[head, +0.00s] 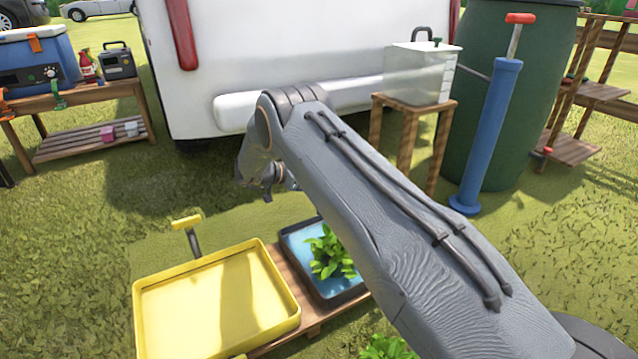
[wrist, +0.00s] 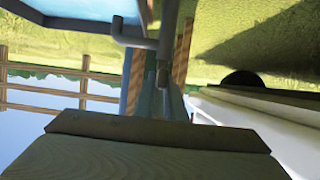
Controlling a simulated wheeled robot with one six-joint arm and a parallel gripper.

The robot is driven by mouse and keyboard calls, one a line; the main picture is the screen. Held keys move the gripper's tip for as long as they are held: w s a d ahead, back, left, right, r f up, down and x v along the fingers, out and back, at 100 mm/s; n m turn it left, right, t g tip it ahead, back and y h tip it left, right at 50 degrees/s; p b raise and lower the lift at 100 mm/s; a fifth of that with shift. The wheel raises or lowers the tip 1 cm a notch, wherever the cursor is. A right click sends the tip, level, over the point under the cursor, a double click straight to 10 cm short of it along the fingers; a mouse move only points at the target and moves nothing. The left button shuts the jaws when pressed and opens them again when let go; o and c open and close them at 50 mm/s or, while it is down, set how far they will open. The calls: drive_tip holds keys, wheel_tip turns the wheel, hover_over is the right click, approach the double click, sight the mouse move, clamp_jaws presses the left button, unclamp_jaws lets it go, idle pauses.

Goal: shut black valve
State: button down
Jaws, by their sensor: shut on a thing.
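My gripper (head: 272,184) is at the far side of the black-rimmed tray (head: 285,243), at the end of my arm. In the wrist view, my gripper (wrist: 163,98) is shut at the end of a dark grey bent pipe, which I take to be the black valve (wrist: 164,45). The valve's pipe runs up beside the blue-based tray (wrist: 75,8) in that view. In the head view my arm and gripper hide the valve. Its exact handle angle cannot be told.
A yellow tray (head: 215,310) with a yellow T-handle (head: 187,222) stands left of the black-rimmed tray, which holds a green plant (head: 330,255). A white vehicle (head: 270,60) is behind. A blue pump (head: 488,135) and a green barrel (head: 520,70) stand right.

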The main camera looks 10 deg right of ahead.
drive_tip(key=c, duration=1.8)
unclamp_jaws()
drive_tip(key=shift+p+v, duration=1.7)
drive_tip(key=shift+v, duration=2.15)
